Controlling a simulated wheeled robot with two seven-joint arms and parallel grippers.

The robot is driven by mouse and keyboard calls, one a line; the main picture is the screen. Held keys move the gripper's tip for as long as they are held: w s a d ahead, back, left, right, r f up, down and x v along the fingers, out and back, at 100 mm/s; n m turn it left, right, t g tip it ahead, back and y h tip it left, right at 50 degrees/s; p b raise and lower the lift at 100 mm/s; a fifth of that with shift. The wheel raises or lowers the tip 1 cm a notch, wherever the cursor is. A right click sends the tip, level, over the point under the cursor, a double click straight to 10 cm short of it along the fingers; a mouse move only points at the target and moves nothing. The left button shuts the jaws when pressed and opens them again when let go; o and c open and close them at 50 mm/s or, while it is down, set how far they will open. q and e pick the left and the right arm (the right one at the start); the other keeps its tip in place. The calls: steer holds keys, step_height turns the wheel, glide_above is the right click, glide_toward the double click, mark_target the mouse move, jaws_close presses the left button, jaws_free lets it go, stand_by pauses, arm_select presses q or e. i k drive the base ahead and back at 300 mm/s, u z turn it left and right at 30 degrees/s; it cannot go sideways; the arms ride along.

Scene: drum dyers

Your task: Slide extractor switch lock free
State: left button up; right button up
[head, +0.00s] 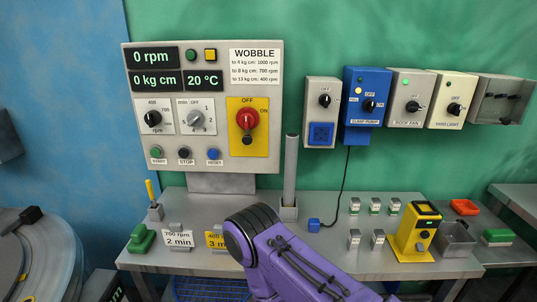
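A red rotary switch (246,119) sits on a yellow plate (260,148) at the lower right of the grey control panel (215,167). The plate is marked OFF at the top and ON at the right. A small dark piece (247,138), which looks like a lock, hangs at the lower part of the red switch; its details are too small to tell. The panel displays show 0 rpm, 0 kg cm and 20 °C. A purple arm of mine rises from the bottom middle, below the panel. Neither of my grippers is in view.
A grey upright post (290,170) stands right of the panel. Several switch boxes, including a blue one (367,85), line the green wall. On the grey table (330,245) are small blocks, a yellow device (414,232) and number signs. A round drum (40,255) stands at left.

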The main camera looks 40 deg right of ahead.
mark_target(247, 139)
steer(key=z, duration=0.05)
steer(key=k, duration=0.25)
steer(key=z, duration=1.15)
